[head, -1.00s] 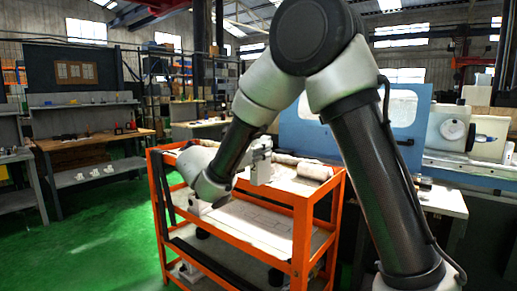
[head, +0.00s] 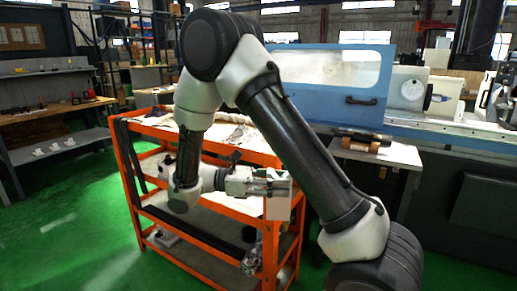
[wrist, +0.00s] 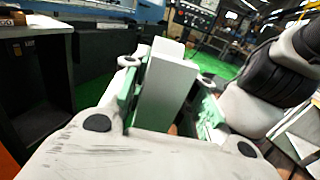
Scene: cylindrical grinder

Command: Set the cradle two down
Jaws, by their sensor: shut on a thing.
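My gripper (head: 272,188) is shut on a pale, blocky piece, which I take to be cradle two (head: 279,203). In the head view it is held out at the near right corner of the orange cart, below the level of the cart's top. In the wrist view the cradle (wrist: 165,88) shows as a plain white block between the two green-padded fingers of my gripper (wrist: 166,105). The fingers hide part of its sides. I cannot tell whether it touches the cart, and no surface shows directly under it.
The orange cart (head: 215,147) has several shelves with things on them. A blue machine with a window (head: 330,85) stands behind. A workbench (head: 50,112) stands at far left; green floor is clear.

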